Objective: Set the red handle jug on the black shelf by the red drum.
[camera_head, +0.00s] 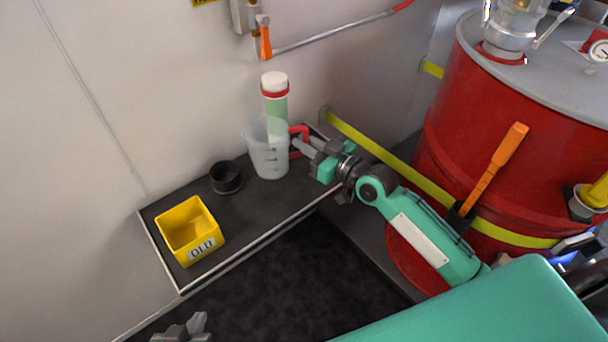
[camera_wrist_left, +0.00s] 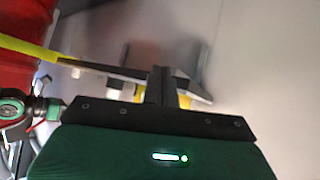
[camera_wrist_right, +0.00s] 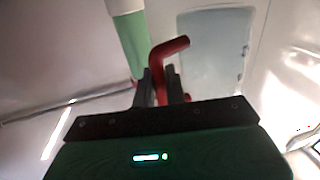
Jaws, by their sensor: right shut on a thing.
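The translucent jug (camera_head: 267,153) with a red handle (camera_head: 297,141) is upright at the back right part of the black shelf (camera_head: 255,205). Its base appears on or just above the shelf; I cannot tell which. My right gripper (camera_head: 305,149) is shut on the red handle from the right. The right wrist view shows the handle (camera_wrist_right: 168,50) between the fingers and the pale jug body (camera_wrist_right: 212,65) beside it. The red drum (camera_head: 480,140) stands to the right of the shelf. My left gripper (camera_head: 185,328) is empty at the bottom edge, its fingers together.
A green bottle with a white cap (camera_head: 275,95) stands behind the jug. A black cup (camera_head: 226,177) and a yellow bin (camera_head: 190,231) stand to the left on the shelf. A yellow strap (camera_head: 370,150) runs from the wall around the drum. The shelf's front middle is clear.

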